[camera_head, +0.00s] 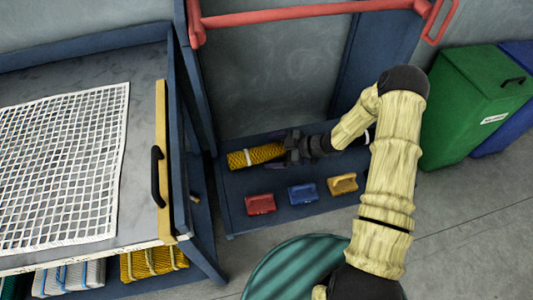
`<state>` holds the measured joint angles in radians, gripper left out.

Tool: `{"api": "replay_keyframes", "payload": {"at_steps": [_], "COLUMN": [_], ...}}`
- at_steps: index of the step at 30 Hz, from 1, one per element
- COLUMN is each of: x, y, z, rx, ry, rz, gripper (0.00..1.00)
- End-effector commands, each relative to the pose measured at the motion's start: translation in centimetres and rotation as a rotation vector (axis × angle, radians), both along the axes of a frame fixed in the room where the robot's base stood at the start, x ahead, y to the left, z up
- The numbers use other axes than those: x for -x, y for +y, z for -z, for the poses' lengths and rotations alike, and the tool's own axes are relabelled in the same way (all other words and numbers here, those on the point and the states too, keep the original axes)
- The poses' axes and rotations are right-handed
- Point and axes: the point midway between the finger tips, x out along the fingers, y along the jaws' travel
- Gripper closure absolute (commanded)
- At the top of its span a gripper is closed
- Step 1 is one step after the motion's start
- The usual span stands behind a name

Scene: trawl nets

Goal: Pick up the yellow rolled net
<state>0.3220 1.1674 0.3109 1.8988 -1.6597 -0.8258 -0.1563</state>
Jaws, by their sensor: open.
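A yellow rolled net (255,156) with a pale tie band lies on the low blue shelf of a rack, near its left side. My gripper (288,153) reaches in from the right and is at the right end of this roll. Its dark fingers overlap that end in the picture; whether they touch it I cannot tell. The right end of the roll is partly hidden by the gripper. Another yellow rolled net (152,262) with pale ties lies under the table at the lower left.
Red (260,204), blue (303,194) and yellow (343,184) small blocks line the shelf front. A white net (65,165) covers the left table (143,85). A red bar (300,12) crosses above. Green (470,105) and blue (517,130) bins stand right, a round green object (290,270) below.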

Motion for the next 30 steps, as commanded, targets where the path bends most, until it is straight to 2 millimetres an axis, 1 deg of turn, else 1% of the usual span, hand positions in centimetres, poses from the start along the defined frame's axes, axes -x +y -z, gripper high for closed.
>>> {"api": "replay_keyframes", "payload": {"at_steps": [3, 17, 18, 23, 24, 26, 27, 28, 30], "x": [-0.19, -0.16, -0.16, -0.16, -0.15, -0.14, -0.14, -0.17, -0.16], "y": [0.52, 0.51, 0.51, 0.51, 0.51, 0.52, 0.52, 0.56, 0.56], "z": [0.28, 0.24, 0.24, 0.24, 0.24, 0.25, 0.25, 0.15, 0.16], "rx": [0.001, 0.001, 0.001, 0.001, 0.001, 0.001, 0.001, -0.001, -0.001], "ry": [-0.002, -0.001, -0.001, -0.001, -0.001, -0.001, -0.001, -0.003, -0.002], "rz": [0.002, 0.001, 0.001, 0.001, 0.001, 0.001, 0.001, 0.001, 0.001], "gripper": [0.11, 0.11, 0.13, 0.45, 0.52, 0.64, 0.72, 0.74, 0.74]}}
